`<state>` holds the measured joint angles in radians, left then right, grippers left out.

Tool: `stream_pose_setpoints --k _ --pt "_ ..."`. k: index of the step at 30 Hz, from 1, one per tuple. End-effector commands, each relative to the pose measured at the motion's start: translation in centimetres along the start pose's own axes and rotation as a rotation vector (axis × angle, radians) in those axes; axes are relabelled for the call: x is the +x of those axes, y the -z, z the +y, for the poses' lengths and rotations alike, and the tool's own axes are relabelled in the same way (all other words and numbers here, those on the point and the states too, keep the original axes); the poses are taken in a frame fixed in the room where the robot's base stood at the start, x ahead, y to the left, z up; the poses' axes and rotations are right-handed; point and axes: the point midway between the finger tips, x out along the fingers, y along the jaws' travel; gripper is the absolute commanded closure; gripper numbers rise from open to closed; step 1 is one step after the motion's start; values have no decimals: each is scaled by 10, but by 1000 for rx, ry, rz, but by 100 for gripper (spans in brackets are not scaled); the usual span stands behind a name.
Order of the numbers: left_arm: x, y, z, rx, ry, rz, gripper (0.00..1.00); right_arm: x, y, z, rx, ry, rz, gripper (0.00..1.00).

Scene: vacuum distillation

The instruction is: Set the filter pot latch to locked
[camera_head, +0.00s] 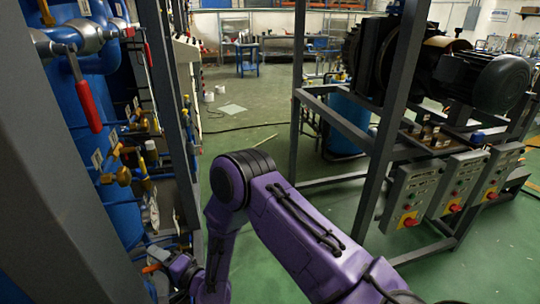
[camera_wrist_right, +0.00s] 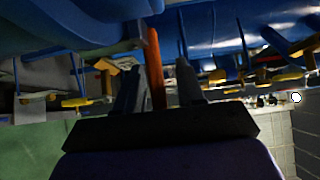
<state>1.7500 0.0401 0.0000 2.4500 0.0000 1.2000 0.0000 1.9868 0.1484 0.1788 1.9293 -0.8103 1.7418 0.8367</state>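An orange-red lever, which looks like the filter pot latch (camera_wrist_right: 154,62), hangs below blue metalwork in the right wrist view. It also shows as a small orange piece at the lower left of the head view (camera_head: 151,268). My right gripper (camera_wrist_right: 158,72) has its two dark fingers on either side of the lever, with narrow gaps visible between them and it. In the head view the right gripper (camera_head: 174,266) is low beside the blue vessel, partly hidden by pipework. My left gripper is not in view.
A grey frame post (camera_head: 170,110) stands close to my right arm. Brass valves (camera_head: 125,175) and a red-handled valve (camera_head: 88,105) line the blue vessel (camera_head: 122,215). A pump skid with control boxes (camera_head: 410,192) stands at right. The green floor (camera_head: 250,120) between is mostly clear.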

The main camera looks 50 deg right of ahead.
Motion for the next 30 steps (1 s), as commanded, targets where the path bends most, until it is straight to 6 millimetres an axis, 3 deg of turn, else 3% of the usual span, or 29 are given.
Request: stream_pose_setpoints --k 7,20,30 --pt "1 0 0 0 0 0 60 16 -1 2 -7 -2 -375 62" --pt "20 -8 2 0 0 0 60 -85 36 2 5 -1 -355 62" --pt "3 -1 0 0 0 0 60 -125 39 70 -283 -309 -174 62"
